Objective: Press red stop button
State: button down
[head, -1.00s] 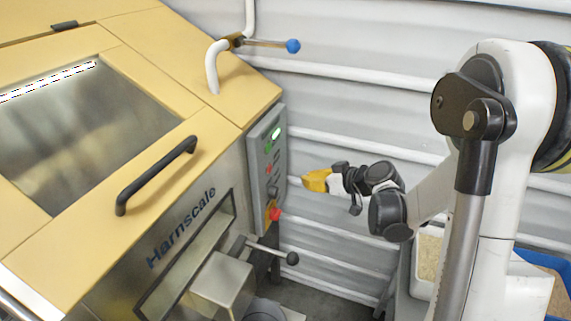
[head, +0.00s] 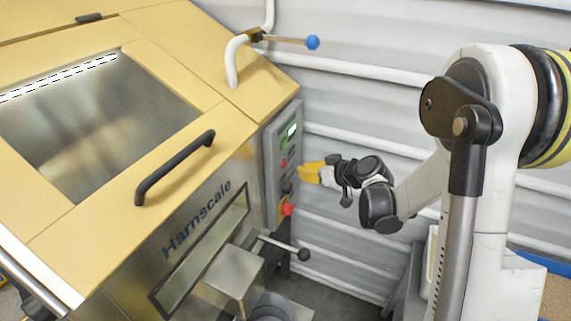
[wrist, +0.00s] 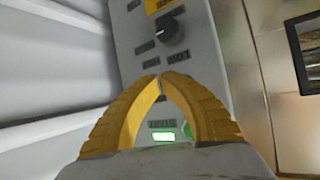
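The red stop button (head: 288,209) sticks out from a yellow plate low on the grey control panel (head: 269,165). In the head view my gripper (head: 302,172), with yellow fingers, is at the panel's right edge, above the button in the picture. Whether it touches the panel cannot be told. In the wrist view my gripper's (wrist: 159,77) fingertips meet, with nothing between them. The panel (wrist: 200,70) lies ahead, with a black knob (wrist: 168,31) beyond the tips. Only part of the yellow plate (wrist: 158,5) shows at the top edge there; the red button is out of view.
A lever with a black ball (head: 304,254) juts out below the button. A blue-ended valve handle (head: 312,42) is above the panel. The yellow hopper (head: 235,140) fills the left. A ribbed wall with white pipes (head: 345,68) stands behind.

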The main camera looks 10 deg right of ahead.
jog(key=shift+w+a, duration=0.75)
jog(key=shift+a, duration=0.35)
dwell(0.7)
jog(key=shift+w+a, duration=0.25)
jog(key=shift+w+a+b, duration=0.25)
jog(key=shift+a+b, duration=0.1)
dwell(0.8)
jog(key=shift+d, duration=0.1)
jog(key=shift+s+d, duration=0.5)
jog(key=shift+d, duration=0.1)
jog(key=s+d, duration=0.1)
jog(key=d, duration=0.1)
jog(key=s+d, duration=0.2)
jog(key=shift+b, duration=0.4)
